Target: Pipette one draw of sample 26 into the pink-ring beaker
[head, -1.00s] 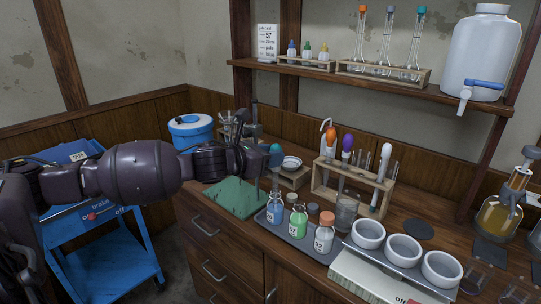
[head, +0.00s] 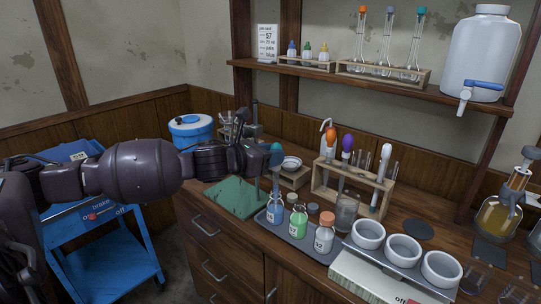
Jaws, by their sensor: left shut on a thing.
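My left gripper (head: 265,156) is shut on a pipette with a teal bulb (head: 276,152). The pipette hangs upright over the blue bottle (head: 275,212); I cannot tell whether its tip is inside the neck. A green bottle (head: 298,224) and a white-looking bottle with an orange cap (head: 324,238) stand beside it on a grey tray (head: 294,245). Their label numbers are too small to read, so I cannot pick out sample 26. A glass beaker (head: 346,212) stands behind the tray; I see no clear pink ring on it. My right gripper is out of view.
A wooden rack (head: 318,190) holds orange- and purple-bulbed pipettes behind the bottles. White bowls (head: 403,249) stand in a row at right. A green mat (head: 235,199) lies under my left arm. A shelf (head: 340,82) with tubes and a jug (head: 484,50) hangs above.

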